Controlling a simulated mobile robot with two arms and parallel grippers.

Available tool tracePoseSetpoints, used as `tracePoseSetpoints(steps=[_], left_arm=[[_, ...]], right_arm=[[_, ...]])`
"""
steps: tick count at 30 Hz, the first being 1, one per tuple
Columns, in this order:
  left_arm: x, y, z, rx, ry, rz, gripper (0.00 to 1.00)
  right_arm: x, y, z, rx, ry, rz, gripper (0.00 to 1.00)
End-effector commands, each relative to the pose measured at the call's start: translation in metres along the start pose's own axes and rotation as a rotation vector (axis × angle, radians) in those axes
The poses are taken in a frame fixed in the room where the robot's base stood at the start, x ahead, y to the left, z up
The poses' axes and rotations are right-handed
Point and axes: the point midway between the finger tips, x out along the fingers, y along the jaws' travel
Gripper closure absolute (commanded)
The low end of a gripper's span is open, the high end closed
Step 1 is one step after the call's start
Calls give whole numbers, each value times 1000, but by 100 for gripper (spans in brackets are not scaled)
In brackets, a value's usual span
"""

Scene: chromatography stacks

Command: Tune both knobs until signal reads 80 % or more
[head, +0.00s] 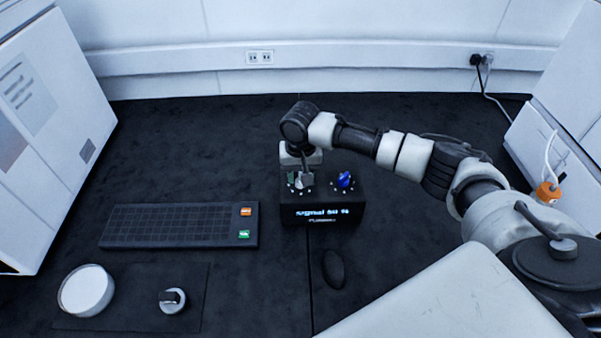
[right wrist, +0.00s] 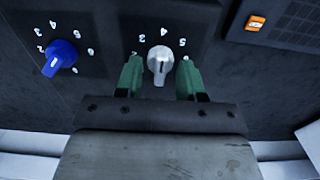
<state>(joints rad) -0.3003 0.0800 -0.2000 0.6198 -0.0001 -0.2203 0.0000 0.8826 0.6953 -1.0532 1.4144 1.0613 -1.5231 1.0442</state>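A dark box (head: 350,216) stands mid-table in the head view. Its lit front display (head: 322,212) starts with "signal" and ends in a percent sign; the number is too blurred to read surely. A silver knob (head: 306,181) is on its top left and a blue knob (head: 344,181) on its top right. In the right wrist view the silver knob (right wrist: 159,62) sits between the green fingertips of my right gripper (right wrist: 160,80), with narrow gaps at both sides. The blue knob (right wrist: 60,57) is clear of it, its pointer towards the lower left. My left gripper is not in view.
A black keyboard-like panel (head: 170,226) with orange and green keys lies left of the box. A black mouse (head: 333,268) lies in front. A white round dish (head: 86,291) and a small metal piece (head: 172,300) are at front left. White cabinets flank the table.

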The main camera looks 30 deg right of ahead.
Motion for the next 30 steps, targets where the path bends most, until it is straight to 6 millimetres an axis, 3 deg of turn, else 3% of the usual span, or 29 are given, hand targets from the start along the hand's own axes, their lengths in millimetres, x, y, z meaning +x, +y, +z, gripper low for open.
tracePoseSetpoints(steps=[2,9,10,20,30], left_arm=[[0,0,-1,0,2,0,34],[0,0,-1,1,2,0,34],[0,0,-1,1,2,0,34],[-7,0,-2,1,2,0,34],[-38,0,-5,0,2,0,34]], right_arm=[[0,0,0,0,0,0,62],[0,0,0,0,0,0,98],[0,0,0,0,0,0,100],[-2,0,0,-31,-2,0,100],[-5,0,1,-240,-5,0,100]])
